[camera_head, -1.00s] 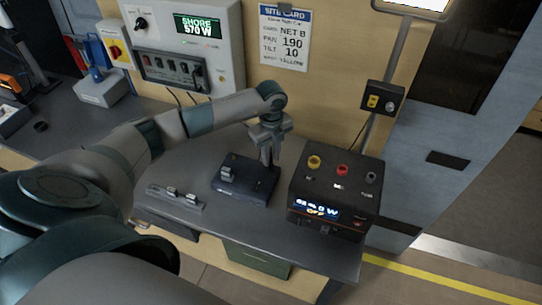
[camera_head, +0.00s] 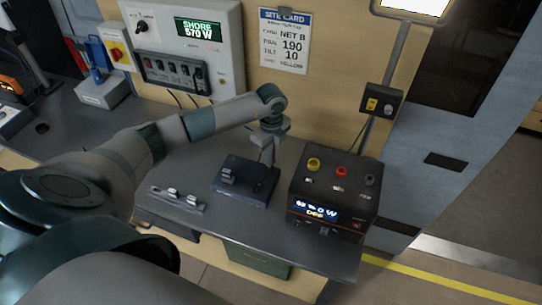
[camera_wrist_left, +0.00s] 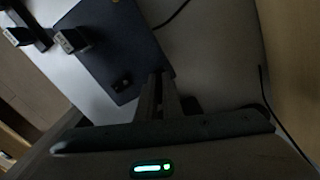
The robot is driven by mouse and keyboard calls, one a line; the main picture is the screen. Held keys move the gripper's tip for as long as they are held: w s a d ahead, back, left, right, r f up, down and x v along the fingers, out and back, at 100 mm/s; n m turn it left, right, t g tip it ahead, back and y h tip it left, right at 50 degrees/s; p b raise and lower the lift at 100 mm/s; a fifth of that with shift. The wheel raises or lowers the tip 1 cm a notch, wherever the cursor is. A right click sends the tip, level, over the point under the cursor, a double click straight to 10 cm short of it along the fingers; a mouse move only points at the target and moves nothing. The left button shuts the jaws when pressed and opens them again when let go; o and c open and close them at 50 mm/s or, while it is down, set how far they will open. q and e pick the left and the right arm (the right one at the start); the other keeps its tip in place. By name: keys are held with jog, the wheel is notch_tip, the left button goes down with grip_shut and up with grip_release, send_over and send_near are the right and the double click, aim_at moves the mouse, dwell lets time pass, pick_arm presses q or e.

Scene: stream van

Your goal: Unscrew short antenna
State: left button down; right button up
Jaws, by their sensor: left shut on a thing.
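A dark blue box (camera_head: 229,191) sits on the grey bench; it also shows in the left wrist view (camera_wrist_left: 105,40). A grey blocky part stands on its left side (camera_head: 227,175). My left gripper (camera_head: 267,163) points down at the box's back right part. Its fingers look close together at the box edge in the left wrist view (camera_wrist_left: 158,82). It is shut on the short antenna, which is mostly hidden between the fingers. I cannot see whether the antenna is still seated in the box. My right gripper is not in view.
A black power unit (camera_head: 334,190) with yellow, red and grey knobs stands close to the right of the box. A dark rack (camera_head: 178,199) with small grey parts lies to the left. A control panel (camera_head: 187,45) and site card (camera_head: 284,40) hang on the wall behind.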

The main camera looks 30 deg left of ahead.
pick_arm(q)
jog(key=shift+n+p, duration=0.7)
jog(key=shift+n, duration=0.8)
jog(key=shift+r+p, duration=0.95)
jog(key=shift+r, duration=0.25)
jog(key=shift+r+p, duration=0.45)
jog(key=shift+r, duration=0.2)
jog(key=shift+r+p, duration=0.35)
jog(key=shift+r, duration=0.35)
